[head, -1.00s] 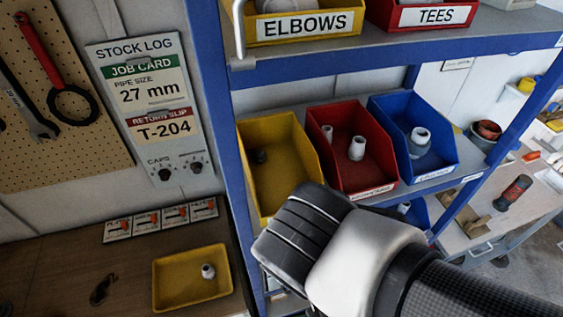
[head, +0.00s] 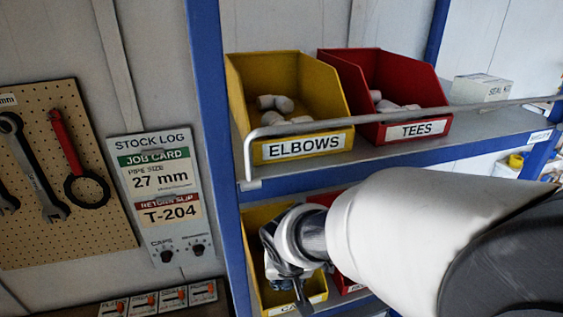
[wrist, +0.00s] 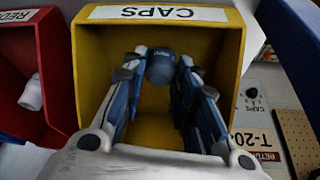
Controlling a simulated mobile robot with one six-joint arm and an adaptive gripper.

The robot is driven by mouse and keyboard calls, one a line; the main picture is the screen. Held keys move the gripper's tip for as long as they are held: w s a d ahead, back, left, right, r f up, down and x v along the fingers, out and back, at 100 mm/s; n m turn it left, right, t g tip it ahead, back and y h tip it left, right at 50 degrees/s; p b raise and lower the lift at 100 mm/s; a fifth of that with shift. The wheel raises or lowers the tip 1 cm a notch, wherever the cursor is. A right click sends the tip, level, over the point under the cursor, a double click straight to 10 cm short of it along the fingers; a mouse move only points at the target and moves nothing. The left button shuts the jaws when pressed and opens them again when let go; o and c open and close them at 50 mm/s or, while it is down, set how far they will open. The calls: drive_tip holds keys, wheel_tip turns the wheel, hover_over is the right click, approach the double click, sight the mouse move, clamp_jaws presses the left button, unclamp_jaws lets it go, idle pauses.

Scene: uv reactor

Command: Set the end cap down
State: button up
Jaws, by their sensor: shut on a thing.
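The end cap (wrist: 160,70) is a small dark grey round piece between my fingertips in the wrist view. My gripper (wrist: 161,62) is shut on it. Behind it is the inside of the yellow bin labelled CAPS (wrist: 231,72). How far the cap is above the bin floor I cannot tell. In the head view my gripper (head: 294,288) is at the lower yellow bin (head: 256,219), partly covering it. The cap itself cannot be made out there.
A red bin (wrist: 60,60) with a pale fitting stands beside the yellow one. Above are the ELBOWS bin (head: 302,146) and TEES bin (head: 420,129), behind a metal rail (head: 400,113). A blue shelf post (head: 213,150) stands close to the left.

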drive_tip(key=shift+f, duration=0.6)
drive_tip(key=shift+f+b, duration=0.2)
drive_tip(key=shift+b, duration=0.1)
drive_tip(key=o, duration=0.9)
drive_tip(key=shift+r, duration=0.1)
